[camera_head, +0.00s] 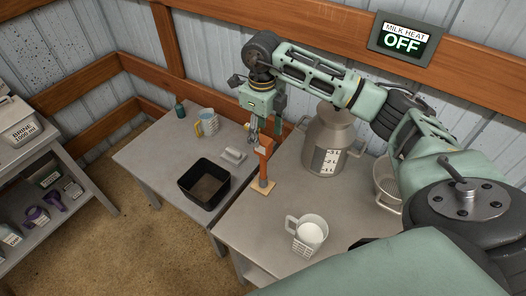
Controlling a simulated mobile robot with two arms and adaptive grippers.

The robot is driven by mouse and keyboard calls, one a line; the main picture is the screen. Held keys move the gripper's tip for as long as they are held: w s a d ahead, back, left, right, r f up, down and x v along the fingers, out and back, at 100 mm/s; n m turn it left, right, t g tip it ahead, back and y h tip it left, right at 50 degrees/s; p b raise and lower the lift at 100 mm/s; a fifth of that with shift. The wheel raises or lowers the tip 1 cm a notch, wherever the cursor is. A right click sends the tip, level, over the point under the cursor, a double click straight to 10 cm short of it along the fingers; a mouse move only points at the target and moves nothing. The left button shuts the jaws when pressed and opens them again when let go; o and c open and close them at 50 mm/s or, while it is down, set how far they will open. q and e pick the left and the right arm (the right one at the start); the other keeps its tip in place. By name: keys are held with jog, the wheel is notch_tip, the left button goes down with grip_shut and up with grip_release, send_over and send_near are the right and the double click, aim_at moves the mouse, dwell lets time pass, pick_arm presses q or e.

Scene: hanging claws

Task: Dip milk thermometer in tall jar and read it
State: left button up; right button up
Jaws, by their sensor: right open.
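A tall grey metal can (318,146) with a white litre scale on its side stands at the back of the right table; it looks like the tall jar. A wooden stand (264,165) with a small flat base is at the left end of that table. My right gripper (254,132) points down at the top of this stand, left of the can. It is open, with its fingers close to the stand's top; I cannot tell if they touch it. A thermometer is not clearly made out; the gripper may partly hide one at the stand. My left gripper is out of view.
A white jug (306,236) with white contents stands at the right table's front. A black tub (203,184), a white-yellow mug (208,122) and a teal bottle (180,107) are on the left table. A wall sign (401,40) reads MILK HEAT OFF.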

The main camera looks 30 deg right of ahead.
aim_at(263, 139)
jog(key=shift+f+p, duration=0.35)
jog(key=shift+f, duration=0.05)
notch_tip(263, 139, down, 4)
jog(key=shift+d+r+p, duration=0.1)
jog(key=shift+d+p, duration=0.05)
jog(key=shift+p, duration=0.8)
jog(key=shift+f, duration=0.45)
grip_shut()
